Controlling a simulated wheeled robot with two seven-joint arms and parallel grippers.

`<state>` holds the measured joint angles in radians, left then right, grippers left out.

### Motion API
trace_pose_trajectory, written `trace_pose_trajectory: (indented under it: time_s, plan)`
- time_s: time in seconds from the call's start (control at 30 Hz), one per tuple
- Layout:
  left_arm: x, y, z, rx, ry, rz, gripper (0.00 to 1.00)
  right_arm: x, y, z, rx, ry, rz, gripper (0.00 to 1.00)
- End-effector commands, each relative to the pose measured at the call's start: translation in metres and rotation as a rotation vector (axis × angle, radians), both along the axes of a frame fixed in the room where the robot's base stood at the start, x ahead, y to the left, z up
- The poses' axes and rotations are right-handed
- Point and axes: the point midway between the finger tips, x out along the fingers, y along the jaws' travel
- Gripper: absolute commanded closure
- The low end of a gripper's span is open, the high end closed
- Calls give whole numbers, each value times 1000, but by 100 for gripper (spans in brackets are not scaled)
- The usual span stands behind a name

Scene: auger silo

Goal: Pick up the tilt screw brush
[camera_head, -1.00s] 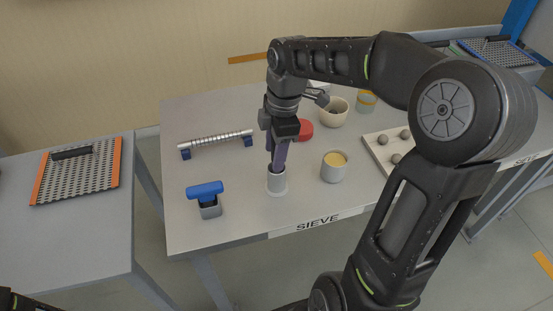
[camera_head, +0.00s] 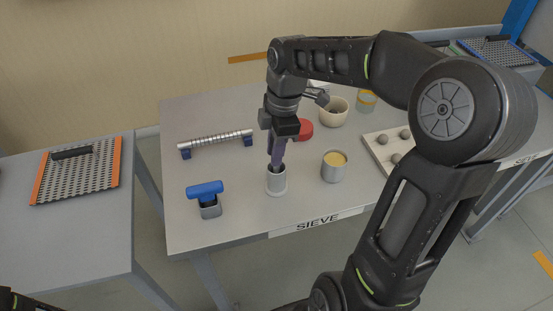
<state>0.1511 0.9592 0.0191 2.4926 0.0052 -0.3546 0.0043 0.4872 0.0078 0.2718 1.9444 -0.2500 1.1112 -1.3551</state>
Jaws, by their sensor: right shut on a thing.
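My right gripper (camera_head: 279,138) reaches down from above and is shut on the upper part of this piece. The piece stands nearly upright, with its lower end at the mouth of the holder. I cannot tell how deep it sits in the holder. The gripper hides its top. My left gripper is not in view.
Close by stand a grey cup with yellow content (camera_head: 334,168), a blue-handled tool (camera_head: 206,196), a ribbed metal roller (camera_head: 216,140), a red lid (camera_head: 304,129) and a beige bowl (camera_head: 334,112). A tray with balls (camera_head: 377,151) is right.

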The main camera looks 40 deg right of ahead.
Motion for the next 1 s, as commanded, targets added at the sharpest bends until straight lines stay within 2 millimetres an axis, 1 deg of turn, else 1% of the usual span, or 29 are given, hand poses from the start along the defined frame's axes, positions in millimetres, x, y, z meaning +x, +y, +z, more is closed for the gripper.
trace_pose_trajectory:
  time_s: [0.33,0.47,0.57,0.83,0.9,1.0]
  plan:
    - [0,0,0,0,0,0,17,0,0,1,0,-1,0,100]
    - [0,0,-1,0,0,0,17,1,0,9,-1,-3,0,100]
    - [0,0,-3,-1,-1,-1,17,1,0,22,0,-4,0,100]
    - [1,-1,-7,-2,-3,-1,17,1,0,74,-1,-4,0,100]
    - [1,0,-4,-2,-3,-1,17,1,0,87,-1,-3,0,100]
    - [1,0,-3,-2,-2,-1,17,0,0,97,0,-1,0,100]
